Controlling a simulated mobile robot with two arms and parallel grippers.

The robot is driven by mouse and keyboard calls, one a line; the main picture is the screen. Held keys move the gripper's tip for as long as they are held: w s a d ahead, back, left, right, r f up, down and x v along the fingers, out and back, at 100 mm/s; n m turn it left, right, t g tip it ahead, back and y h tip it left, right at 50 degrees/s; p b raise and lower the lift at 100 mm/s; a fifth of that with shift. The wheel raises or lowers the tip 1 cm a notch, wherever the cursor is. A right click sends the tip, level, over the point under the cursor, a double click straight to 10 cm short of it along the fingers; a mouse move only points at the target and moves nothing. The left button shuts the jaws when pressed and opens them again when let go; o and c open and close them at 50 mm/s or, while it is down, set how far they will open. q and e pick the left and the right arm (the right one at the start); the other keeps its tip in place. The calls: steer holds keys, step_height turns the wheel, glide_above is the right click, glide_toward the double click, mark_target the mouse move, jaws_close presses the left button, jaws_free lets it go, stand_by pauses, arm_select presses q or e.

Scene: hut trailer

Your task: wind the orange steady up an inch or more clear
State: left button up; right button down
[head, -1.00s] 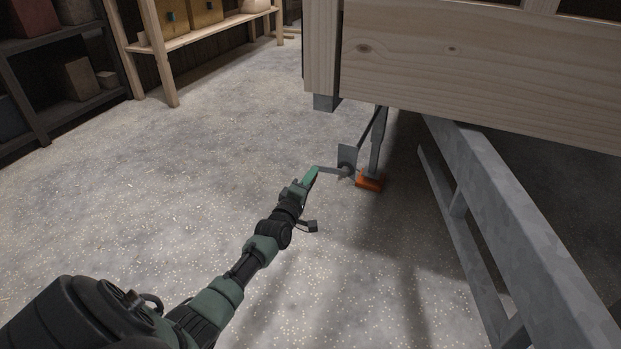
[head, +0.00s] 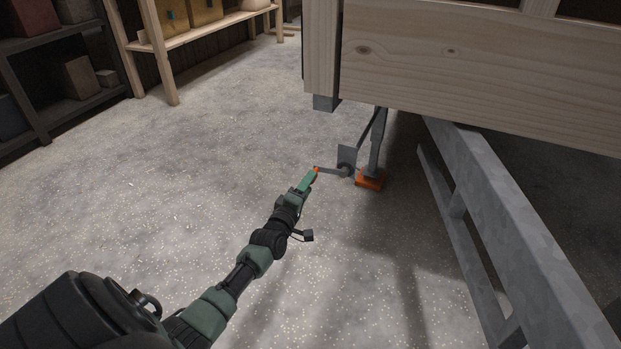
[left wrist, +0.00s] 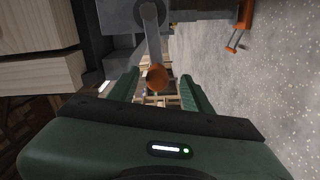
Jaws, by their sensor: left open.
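The orange steady's foot (head: 369,182) is an orange pad under a grey leg (head: 376,145) below the trailer's corner. It looks on or very near the floor; I cannot tell if there is a gap. A grey crank (head: 332,170) reaches left from the leg and ends in a small orange knob (head: 317,169). My left gripper (head: 312,175) is at the knob. In the left wrist view the knob (left wrist: 157,77) shows between the open green fingers, with the crank arm (left wrist: 152,40) above it. Contact cannot be told. My right gripper is not in view.
The wooden trailer body (head: 480,75) overhangs the steady. A grey metal frame rail (head: 500,220) slopes down on the right. A wooden bench (head: 205,35) and dark shelves (head: 50,85) stand at the left back. The speckled floor (head: 180,160) between is clear.

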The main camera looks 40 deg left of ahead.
arm_select(q)
steer(key=p+v, duration=0.1)
steer(key=v, duration=0.4)
stand_by(0.5)
